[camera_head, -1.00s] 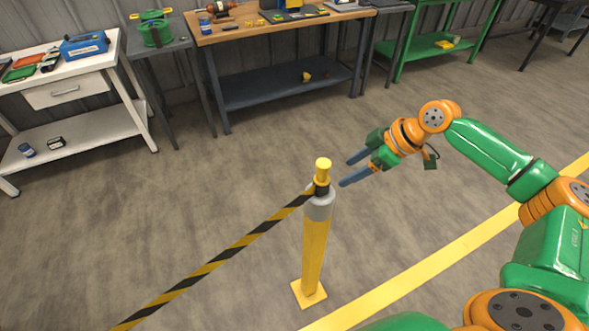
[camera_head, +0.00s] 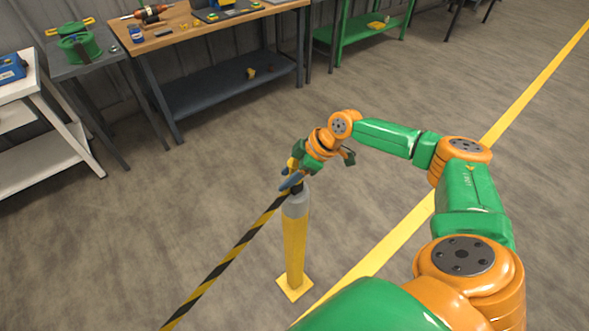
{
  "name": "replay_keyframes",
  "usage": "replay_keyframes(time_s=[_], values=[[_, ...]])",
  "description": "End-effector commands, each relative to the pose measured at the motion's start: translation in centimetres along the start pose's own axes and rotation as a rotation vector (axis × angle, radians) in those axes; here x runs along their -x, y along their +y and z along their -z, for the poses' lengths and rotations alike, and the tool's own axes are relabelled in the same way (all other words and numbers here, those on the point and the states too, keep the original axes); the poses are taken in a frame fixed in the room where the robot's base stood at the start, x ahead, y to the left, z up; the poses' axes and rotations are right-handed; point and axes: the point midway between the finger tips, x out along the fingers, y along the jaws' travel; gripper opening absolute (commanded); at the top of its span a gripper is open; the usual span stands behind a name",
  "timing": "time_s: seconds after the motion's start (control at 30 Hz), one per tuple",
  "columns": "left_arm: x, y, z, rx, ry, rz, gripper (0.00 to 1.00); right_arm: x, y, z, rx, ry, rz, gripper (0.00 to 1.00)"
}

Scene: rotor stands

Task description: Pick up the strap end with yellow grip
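The strap end's yellow grip (camera_head: 291,163) stands at the top of a yellow post with a grey collar (camera_head: 295,206). It is partly hidden by my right gripper. A black-and-yellow striped strap (camera_head: 236,251) runs from the post top down to the lower left. My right gripper (camera_head: 290,179) is at the grip, with its blue fingers beside it, just above the collar. The hand covers part of the contact, so I cannot tell whether the fingers are closed on the grip. My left gripper is not in view.
The post's square base (camera_head: 294,288) stands on open floor beside a yellow floor line (camera_head: 390,243). A wooden-topped workbench (camera_head: 205,29), a white table (camera_head: 45,160) and a green shelf (camera_head: 360,38) stand along the back and left.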

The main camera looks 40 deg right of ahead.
Motion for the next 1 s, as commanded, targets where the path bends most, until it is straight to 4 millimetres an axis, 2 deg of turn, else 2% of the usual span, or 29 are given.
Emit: replay_keyframes(time_s=[0.03, 0.1, 0.17, 0.47, 0.63, 0.77, 0.93, 1.0], values=[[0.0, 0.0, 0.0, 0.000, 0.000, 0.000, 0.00, 0.0, 0.0, 0.0, 0.000, 0.000, 0.000, 0.34], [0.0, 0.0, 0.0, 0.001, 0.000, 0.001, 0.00, 0.0, 0.0, 0.0, 0.000, 0.000, 0.000, 0.15], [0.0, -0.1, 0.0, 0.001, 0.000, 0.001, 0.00, 0.0, 0.0, 0.0, 0.000, 0.000, 0.000, 0.00], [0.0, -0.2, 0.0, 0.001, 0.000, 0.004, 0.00, 0.1, 0.0, 0.0, 0.000, 0.001, 0.000, 0.00], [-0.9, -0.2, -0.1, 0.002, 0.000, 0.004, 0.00, 1.1, 0.1, 0.7, 0.003, 0.003, -0.003, 0.00], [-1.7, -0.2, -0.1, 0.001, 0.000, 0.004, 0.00, 3.6, -0.4, 1.6, 0.003, 0.002, -0.005, 0.00], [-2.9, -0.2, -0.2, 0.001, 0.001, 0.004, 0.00, 9.2, -3.3, 1.5, 0.005, -0.002, -0.008, 0.00], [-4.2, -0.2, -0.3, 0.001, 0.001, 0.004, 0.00, 10.7, -4.8, 0.5, 0.002, -0.007, -0.008, 0.00]])
